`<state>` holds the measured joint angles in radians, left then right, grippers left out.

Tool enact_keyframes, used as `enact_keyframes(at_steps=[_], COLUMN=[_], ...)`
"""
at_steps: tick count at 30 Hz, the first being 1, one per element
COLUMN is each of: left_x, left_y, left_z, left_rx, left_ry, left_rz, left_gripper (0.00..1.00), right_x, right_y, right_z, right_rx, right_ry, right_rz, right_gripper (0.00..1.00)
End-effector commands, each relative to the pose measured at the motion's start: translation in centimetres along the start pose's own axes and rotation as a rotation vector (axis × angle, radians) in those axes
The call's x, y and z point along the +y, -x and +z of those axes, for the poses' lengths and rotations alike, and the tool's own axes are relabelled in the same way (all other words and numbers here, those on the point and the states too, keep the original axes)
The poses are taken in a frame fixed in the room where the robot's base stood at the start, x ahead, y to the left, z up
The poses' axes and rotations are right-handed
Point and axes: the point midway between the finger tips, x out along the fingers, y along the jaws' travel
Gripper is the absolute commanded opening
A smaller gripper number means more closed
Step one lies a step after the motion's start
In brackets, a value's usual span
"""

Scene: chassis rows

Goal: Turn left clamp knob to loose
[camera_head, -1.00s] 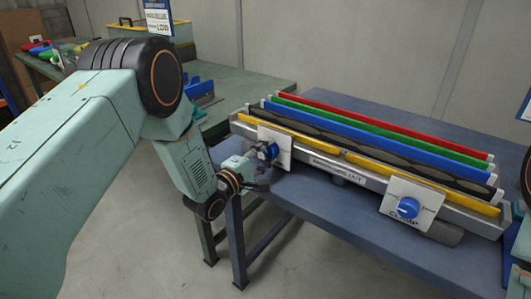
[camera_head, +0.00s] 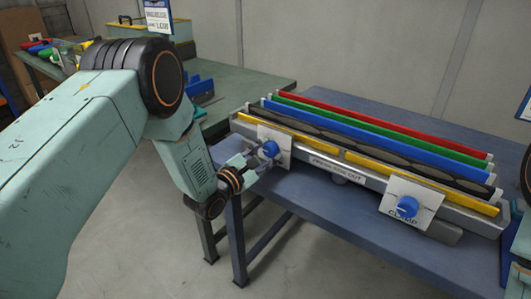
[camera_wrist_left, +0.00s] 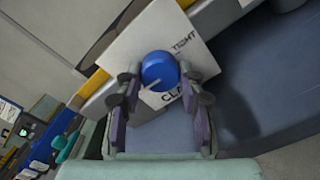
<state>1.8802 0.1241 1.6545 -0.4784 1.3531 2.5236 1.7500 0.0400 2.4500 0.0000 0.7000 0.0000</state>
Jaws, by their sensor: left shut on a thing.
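The left clamp knob (camera_head: 270,149) is blue and round on a white plate (camera_head: 284,140) at the left of the fixture front. In the left wrist view the knob (camera_wrist_left: 160,70) shows a white pointer line towards the lower left. "TIGHT" is printed on the plate (camera_wrist_left: 130,45) to the knob's upper right; other lettering is partly hidden. My left gripper (camera_head: 261,158) is shut on the knob, one finger on each side, as the left wrist view (camera_wrist_left: 158,80) shows. My right gripper is not in view.
The fixture (camera_head: 335,165) stands on a blue-grey table (camera_head: 330,213), with red, green, blue and black bars behind its yellow strips. A second blue knob (camera_head: 408,206) sits on a right-hand plate. A green bench (camera_head: 240,95) stands behind my left arm.

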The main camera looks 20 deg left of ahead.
Motion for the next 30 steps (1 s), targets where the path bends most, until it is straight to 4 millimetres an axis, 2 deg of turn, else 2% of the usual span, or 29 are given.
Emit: enact_keyframes(at_steps=[16, 17, 24, 30], left_x=[0.10, 0.11, 0.08, 0.06], left_y=[-0.17, -0.17, -0.09, -0.05], left_z=[0.31, 0.31, 0.16, 0.08], left_rx=[-0.008, -0.009, -0.004, -0.002], left_ry=[0.019, 0.019, 0.019, 0.020], left_rz=[0.001, 0.001, 0.001, 0.001], left_gripper=[0.07, 0.41, 0.61, 0.61], right_x=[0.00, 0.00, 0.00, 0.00], right_y=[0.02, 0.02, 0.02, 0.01], right_z=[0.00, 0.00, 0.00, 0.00], right_rx=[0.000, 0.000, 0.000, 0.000], right_ry=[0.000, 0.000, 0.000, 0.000], right_rz=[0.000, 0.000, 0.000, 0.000], right_gripper=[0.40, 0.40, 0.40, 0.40])
